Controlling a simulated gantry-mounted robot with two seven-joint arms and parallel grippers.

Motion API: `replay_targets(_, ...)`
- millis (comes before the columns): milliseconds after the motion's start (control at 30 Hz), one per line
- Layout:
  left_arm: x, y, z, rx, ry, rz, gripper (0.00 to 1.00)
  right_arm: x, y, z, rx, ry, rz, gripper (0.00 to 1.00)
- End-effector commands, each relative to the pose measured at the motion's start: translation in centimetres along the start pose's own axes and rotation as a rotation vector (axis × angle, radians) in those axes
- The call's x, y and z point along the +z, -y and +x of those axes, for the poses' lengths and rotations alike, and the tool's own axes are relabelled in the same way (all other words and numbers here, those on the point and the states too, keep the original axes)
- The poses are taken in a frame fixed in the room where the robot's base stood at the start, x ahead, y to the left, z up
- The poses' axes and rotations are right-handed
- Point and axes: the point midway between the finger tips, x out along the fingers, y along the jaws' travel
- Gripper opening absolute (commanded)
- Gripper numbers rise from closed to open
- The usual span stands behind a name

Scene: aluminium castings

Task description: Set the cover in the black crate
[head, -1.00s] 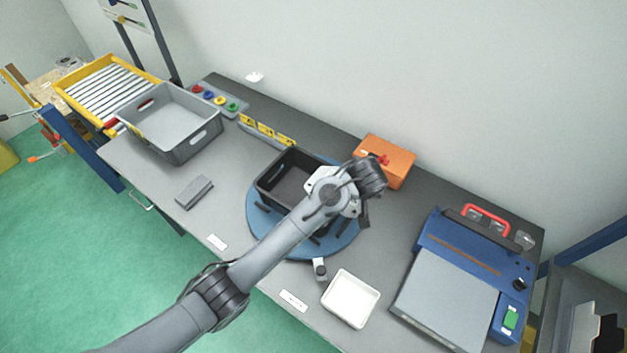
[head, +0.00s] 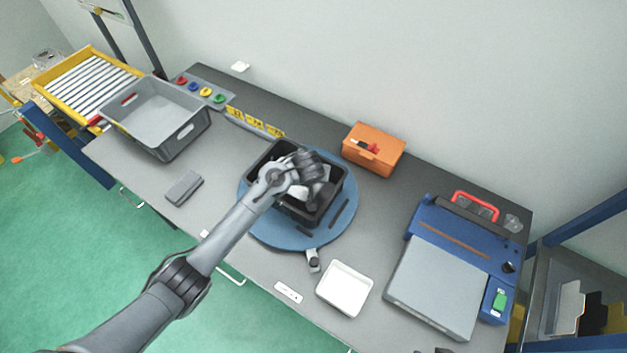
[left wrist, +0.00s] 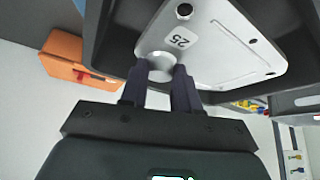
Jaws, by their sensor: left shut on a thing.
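The black crate (head: 326,212) stands on a round blue turntable (head: 262,229). My left gripper (head: 308,186) is over and partly within the crate's outline, and the arm hides part of its opening. In the left wrist view my left gripper (left wrist: 160,76) is shut on the round boss of the cover (left wrist: 222,48), a light grey metal plate with corner holes and the number 25. The cover is in front of the dark crate wall (left wrist: 103,42). I cannot tell whether it touches the crate floor. My right gripper is not clearly seen.
A grey crate (head: 178,141) stands left, and a small grey block (head: 184,188) lies nearer. An orange box (head: 373,150) is behind the turntable. A white tray (head: 344,288) lies in front, and a blue machine (head: 447,268) stands right. A dark sliver shows at the bottom edge.

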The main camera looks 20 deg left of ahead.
Motion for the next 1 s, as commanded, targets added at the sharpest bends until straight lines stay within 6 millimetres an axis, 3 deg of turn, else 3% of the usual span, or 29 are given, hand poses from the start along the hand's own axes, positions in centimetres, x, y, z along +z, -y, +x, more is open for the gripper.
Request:
replay_targets(400,1.8,0.2,3.3,-0.001,-0.001,0.0,0.0,-0.1,0.1,0.2,-0.003,-0.003,0.005,0.43)
replay_targets(1000,2.4,0.1,4.2,0.001,-0.001,0.001,0.0,0.0,0.2,0.5,-0.007,-0.005,0.01,0.43)
